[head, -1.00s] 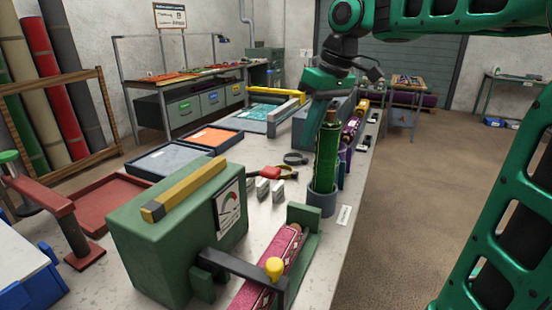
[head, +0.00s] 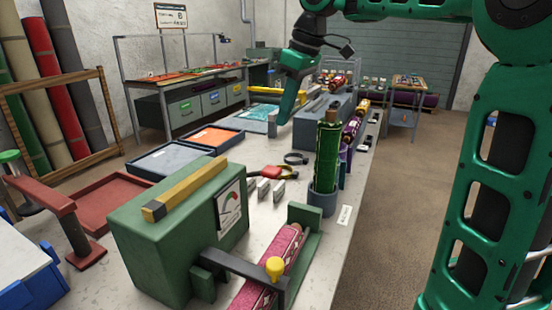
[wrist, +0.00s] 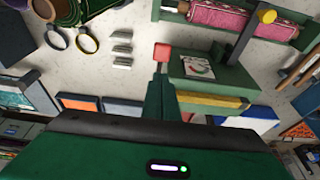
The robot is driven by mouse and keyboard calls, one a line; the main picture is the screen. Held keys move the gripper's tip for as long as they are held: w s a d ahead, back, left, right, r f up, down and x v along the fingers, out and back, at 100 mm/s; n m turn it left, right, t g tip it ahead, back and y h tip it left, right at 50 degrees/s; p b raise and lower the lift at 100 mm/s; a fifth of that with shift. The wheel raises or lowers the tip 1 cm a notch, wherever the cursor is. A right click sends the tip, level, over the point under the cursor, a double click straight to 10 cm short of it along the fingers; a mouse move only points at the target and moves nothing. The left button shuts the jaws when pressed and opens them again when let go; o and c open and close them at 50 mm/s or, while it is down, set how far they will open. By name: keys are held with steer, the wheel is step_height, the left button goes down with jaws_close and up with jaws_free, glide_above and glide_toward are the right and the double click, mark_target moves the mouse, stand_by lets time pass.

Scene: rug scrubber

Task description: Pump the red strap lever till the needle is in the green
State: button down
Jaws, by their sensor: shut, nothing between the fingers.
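The green box-shaped machine (head: 150,245) stands at the front of the bench with a yellow bar on top. Its dial gauge (head: 230,207) faces right and also shows in the wrist view (wrist: 197,67); the needle is too small to read. In the wrist view a red block on a short stem (wrist: 162,52), possibly the strap lever, shows beside the gauge end of the machine. My shut fingers overlap its stem, so I cannot tell contact. My gripper (head: 283,121) is shut and empty, above the bench beyond the machine.
A green rolled piece (head: 328,150) stands upright in a grey cup right of centre. A pink roll (head: 268,268) lies in a green cradle beside the machine. Trays (head: 168,162) line the left.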

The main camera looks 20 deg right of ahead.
glide_toward(272, 169)
steer(key=x, duration=0.5)
steer(key=shift+w+a, duration=0.15)
steer(key=shift+w, duration=0.05)
steer(key=shift+f, duration=0.6)
